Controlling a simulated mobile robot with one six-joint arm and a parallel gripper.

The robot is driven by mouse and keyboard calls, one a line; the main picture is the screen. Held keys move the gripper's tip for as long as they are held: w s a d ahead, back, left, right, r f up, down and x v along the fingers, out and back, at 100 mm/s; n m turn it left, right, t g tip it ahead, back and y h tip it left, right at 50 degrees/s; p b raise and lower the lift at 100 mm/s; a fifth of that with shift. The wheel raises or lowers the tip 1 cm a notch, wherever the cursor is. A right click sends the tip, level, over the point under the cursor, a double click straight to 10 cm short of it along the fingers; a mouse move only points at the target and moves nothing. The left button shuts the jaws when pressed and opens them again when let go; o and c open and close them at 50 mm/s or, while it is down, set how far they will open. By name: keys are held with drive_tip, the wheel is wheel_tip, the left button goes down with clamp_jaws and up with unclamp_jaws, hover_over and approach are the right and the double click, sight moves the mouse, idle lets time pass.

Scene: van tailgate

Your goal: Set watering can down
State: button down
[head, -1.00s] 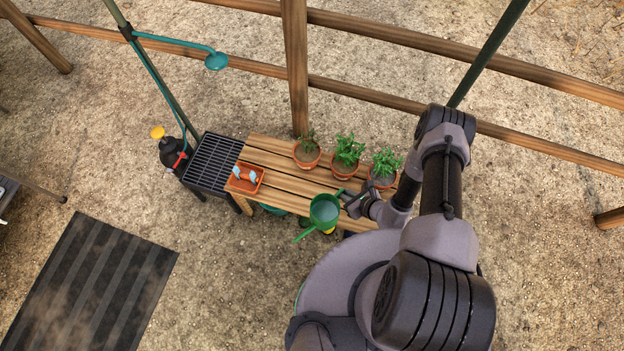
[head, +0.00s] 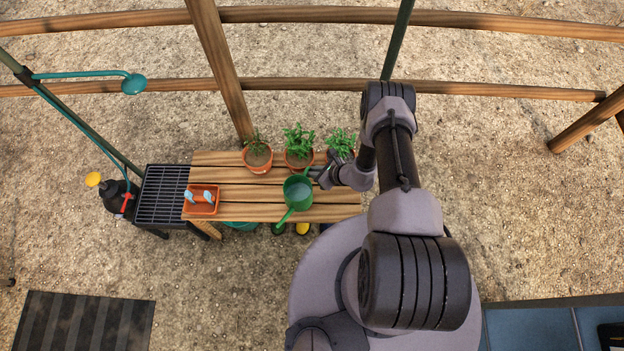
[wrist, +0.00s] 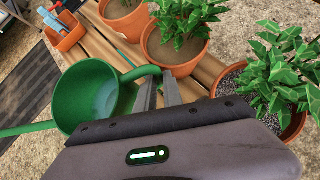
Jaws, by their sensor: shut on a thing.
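The green watering can (head: 297,192) is over the front middle of the slatted wooden bench (head: 245,211), its spout pointing toward the front edge. It looks upright, with greyish water visible inside. My gripper (head: 318,174) is at the can's right side, shut on its handle. In the wrist view, the can (wrist: 85,95) is at the left and the jaws (wrist: 158,92) meet the handle at its rim. Whether the can's base touches the bench is hidden.
Potted plants (head: 257,156) line the bench's back edge, one close to my gripper. An orange tray (head: 202,208) with light-blue-handled items sits at the left end, beside a black grated stand (head: 163,195). Bare slats lie between tray and can.

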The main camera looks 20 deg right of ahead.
sight(298, 188)
drive_tip(key=f+b, duration=0.1)
drive_tip(key=f, duration=0.2)
drive_tip(key=shift+s+f+b, duration=0.2)
drive_tip(key=shift+f+b, duration=0.15)
drive_tip(key=shift+f, duration=0.05)
drive_tip(key=shift+a+r, duration=0.1)
drive_tip(key=shift+r, duration=0.15)
drive_tip(key=shift+f, duration=0.1)
drive_tip(key=c, duration=1.9)
unclamp_jaws()
drive_tip(key=shift+f, duration=0.15)
drive_tip(key=o, duration=0.4)
drive_tip(key=shift+r, duration=0.2)
